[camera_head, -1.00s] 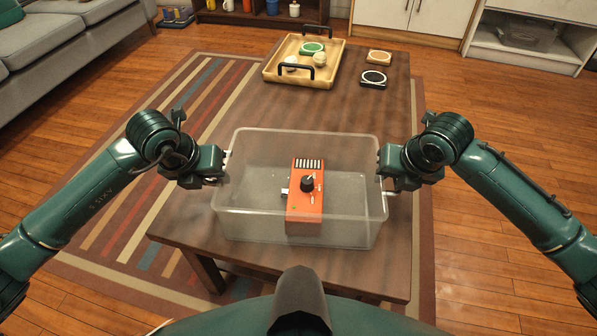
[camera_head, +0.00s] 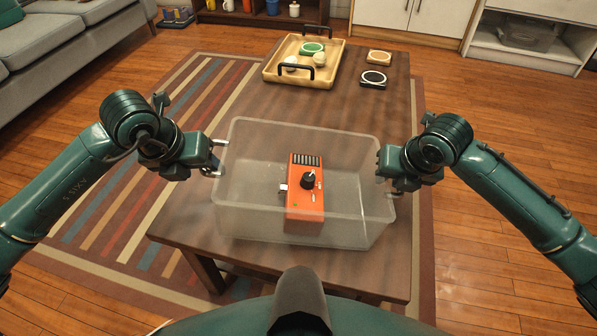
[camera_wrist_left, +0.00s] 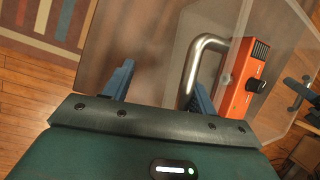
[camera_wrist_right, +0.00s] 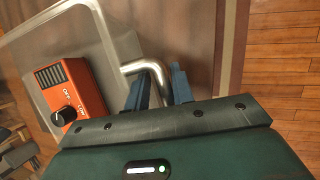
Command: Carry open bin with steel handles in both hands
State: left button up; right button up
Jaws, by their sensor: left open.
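A clear open bin (camera_head: 300,222) is over the front of the wooden table, its rim slightly askew. An orange box with a black knob (camera_head: 305,190) is inside it. My left gripper (camera_head: 218,158) is open at the bin's left end. In the left wrist view, the left steel handle (camera_wrist_left: 198,58) shows near the right finger, and the jaws are wide apart, not clamped on it. My right gripper (camera_head: 382,170) is at the bin's right end. In the right wrist view, its fingers are close together around the right steel handle (camera_wrist_right: 150,68). Whether the bin's underside touches the table is unclear.
A wooden tray (camera_head: 272,79) with black handles stands at the table's far end, holding small items. Two coasters (camera_head: 374,78) lie right of it. The table (camera_head: 345,108) is clear between tray and bin. A grey sofa (camera_head: 75,50) is at the left.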

jog(key=shift+a, duration=0.3)
pick_arm(q)
jog(key=v, duration=0.3)
jog(key=shift+d+r, duration=0.2)
pick_arm(e)
jog(key=shift+d, duration=0.1)
jog(key=shift+c, duration=0.2)
jog(key=o, duration=0.7)
jog(key=shift+r, duration=0.15)
jog(key=shift+s+r, duration=0.15)
jog(key=shift+r, duration=0.1)
pick_arm(q)
jog(key=shift+s+f, duration=0.1)
jog(key=shift+f, duration=0.05)
pick_arm(e)
jog(key=v, duration=0.7)
jog(key=shift+d+r, duration=0.15)
pick_arm(q)
jog(key=shift+a, duration=0.1)
